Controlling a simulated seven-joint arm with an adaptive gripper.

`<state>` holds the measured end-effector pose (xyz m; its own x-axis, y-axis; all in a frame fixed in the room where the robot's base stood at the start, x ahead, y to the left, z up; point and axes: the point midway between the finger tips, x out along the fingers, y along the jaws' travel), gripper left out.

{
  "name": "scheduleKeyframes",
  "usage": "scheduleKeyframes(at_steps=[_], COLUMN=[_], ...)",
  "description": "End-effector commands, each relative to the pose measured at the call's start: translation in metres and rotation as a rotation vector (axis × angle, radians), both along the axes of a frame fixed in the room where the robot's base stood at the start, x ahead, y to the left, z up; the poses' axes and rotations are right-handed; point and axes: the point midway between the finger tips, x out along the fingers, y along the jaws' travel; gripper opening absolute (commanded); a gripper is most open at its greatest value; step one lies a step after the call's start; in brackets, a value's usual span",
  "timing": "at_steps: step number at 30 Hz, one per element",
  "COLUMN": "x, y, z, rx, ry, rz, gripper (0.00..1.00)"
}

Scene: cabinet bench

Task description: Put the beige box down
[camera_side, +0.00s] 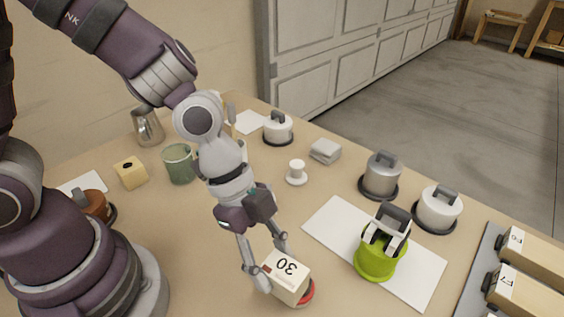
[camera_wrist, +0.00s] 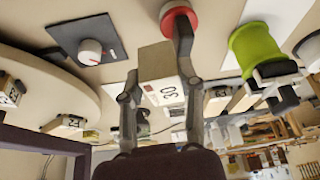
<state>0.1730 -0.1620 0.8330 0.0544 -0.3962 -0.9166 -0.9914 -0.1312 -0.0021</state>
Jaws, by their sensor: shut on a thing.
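The beige box (camera_side: 287,281) carries a white label reading 30, and it sits between the fingers of my gripper (camera_side: 273,271). In the wrist view the box (camera_wrist: 158,68) is between the two fingers (camera_wrist: 156,72), which are shut on its sides. In the side view the box is low over the bench, beside and partly in front of a red round object (camera_side: 309,293). I cannot tell whether its underside touches the bench. The red object also shows in the wrist view (camera_wrist: 178,14), by one fingertip.
A lime-green pot (camera_side: 378,265) stands on a white sheet (camera_side: 330,229) to the right. Lidded pots (camera_side: 381,176) and a small white cup (camera_side: 297,170) stand behind. Labelled boxes (camera_side: 519,290) lie on a grey tray at right. Bare bench lies between the box and the cup.

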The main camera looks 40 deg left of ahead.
Motion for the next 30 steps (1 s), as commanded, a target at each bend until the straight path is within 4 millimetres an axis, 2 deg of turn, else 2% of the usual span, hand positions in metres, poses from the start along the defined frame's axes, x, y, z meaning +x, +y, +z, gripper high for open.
scheduleKeyframes(at_steps=[1,4,6,8,24,30], x=[-0.014,-0.034,-0.041,-0.040,0.038,0.053], y=[-0.001,0.000,0.001,-0.004,-0.101,-0.119], z=[-0.007,-0.016,-0.019,-0.022,-0.034,-0.036], rx=[0.005,0.013,0.016,0.017,0.017,0.019], ry=[0.007,0.006,0.005,0.003,0.005,0.004], rz=[-0.042,-0.102,-0.127,-0.138,-0.136,-0.134], gripper=[0.00,0.00,0.00,0.00,0.00,0.00])
